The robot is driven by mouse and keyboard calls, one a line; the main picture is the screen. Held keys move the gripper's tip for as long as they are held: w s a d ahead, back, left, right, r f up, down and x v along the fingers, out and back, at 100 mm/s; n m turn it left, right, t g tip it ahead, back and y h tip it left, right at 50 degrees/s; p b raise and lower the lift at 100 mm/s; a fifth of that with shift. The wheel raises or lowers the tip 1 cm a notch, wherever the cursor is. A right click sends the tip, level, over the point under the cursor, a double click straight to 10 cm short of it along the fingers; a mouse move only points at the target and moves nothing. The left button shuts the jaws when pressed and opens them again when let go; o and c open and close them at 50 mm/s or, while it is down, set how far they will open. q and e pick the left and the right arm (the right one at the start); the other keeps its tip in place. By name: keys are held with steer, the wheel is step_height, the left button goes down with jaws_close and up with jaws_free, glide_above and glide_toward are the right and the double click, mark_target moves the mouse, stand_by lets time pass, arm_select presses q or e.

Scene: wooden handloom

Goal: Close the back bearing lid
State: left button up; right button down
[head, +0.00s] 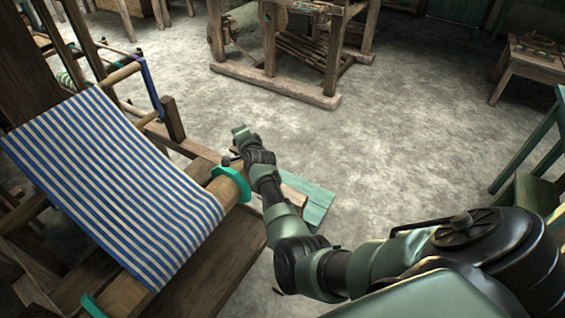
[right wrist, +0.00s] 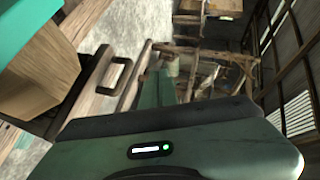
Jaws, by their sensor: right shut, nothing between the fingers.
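The cloth roller (head: 232,178) has a wooden end and a teal disc (head: 229,186) on the loom's right side. In the right wrist view the faceted roller end (right wrist: 38,75) is at the left. Beside it a wooden piece with a black handle (right wrist: 120,74) slants upward; it looks like the bearing lid, though I cannot tell how far open it stands. My right gripper (head: 239,134) is beyond the roller's end, shut and empty. In the right wrist view its body fills the bottom, and the handle is apart from it. My left gripper is out of view.
Blue-and-white striped cloth (head: 115,180) covers the loom at left. A teal board (head: 318,194) lies behind my right forearm. Another wooden frame (head: 275,85) stands at the back. A stool (head: 535,65) is at the right. The concrete floor between is clear.

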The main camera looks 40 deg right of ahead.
steer(key=shift+w+f, duration=0.3)
steer(key=shift+f, duration=0.2)
steer(key=shift+w+d+f+b, duration=0.15)
steer(key=shift+f+b, duration=0.1)
steer(key=shift+b, duration=0.25)
steer(key=shift+w+a+f+b, duration=0.25)
steer(key=shift+w+f+b, duration=0.25)
steer(key=shift+r, duration=0.1)
steer(key=shift+r+p, duration=0.3)
steer(key=s+a+r+p, duration=0.2)
steer(key=a+r+p, duration=0.2)
steer(key=r+p, duration=0.7)
steer(key=p, duration=0.3)
steer(key=shift+a+r, duration=0.2)
steer(key=shift+r, duration=0.05)
